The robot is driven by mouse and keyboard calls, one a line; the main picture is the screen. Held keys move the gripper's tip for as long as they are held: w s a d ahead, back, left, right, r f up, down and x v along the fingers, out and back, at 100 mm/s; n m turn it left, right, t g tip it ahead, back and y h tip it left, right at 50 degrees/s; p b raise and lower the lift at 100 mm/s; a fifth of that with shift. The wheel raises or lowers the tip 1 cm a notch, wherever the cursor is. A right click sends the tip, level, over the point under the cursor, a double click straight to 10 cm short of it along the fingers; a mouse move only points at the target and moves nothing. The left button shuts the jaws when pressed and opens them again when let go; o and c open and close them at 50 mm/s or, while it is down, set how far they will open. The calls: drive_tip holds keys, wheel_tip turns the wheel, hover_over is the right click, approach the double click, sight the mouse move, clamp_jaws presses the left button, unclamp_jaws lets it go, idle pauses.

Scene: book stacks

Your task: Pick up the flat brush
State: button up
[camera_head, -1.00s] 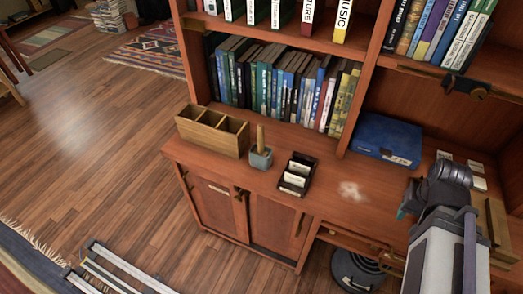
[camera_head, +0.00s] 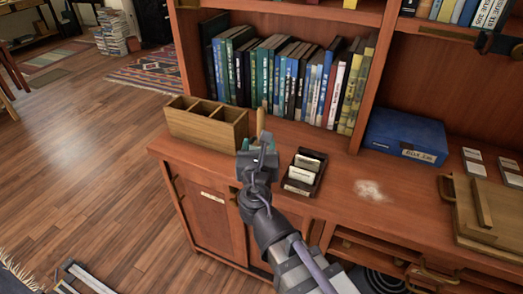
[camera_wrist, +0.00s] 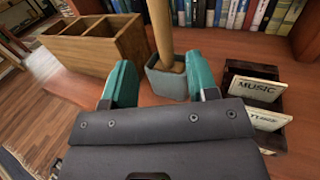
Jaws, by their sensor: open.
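The flat brush shows as an upright tan wooden handle (camera_head: 260,118) standing in a small grey cup on the wooden counter; its lower end is hidden in the cup. In the wrist view the handle (camera_wrist: 160,28) rises out of the grey cup (camera_wrist: 168,84), its top cut off by the frame edge. My gripper (camera_head: 258,152) is in front of the cup and hides most of it in the head view. In the wrist view my gripper's teal fingers (camera_wrist: 160,78) are open and empty, one to either side of the handle's line, with the handle beyond them.
A wooden compartment box (camera_head: 208,122) stands left of the cup. A black card holder (camera_head: 303,172) is close on its right. Books (camera_head: 285,80) line the shelf behind. A white dusty patch (camera_head: 369,190), a blue box (camera_head: 405,136) and a wooden tray (camera_head: 488,210) lie farther right.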

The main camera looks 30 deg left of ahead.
sight(261, 129)
drive_tip(key=x, duration=1)
drive_tip(key=shift+w+a, duration=0.1)
drive_tip(key=shift+w, duration=0.3)
drive_tip(key=shift+c, duration=0.4)
drive_tip(key=shift+s, duration=0.1)
clamp_jaws()
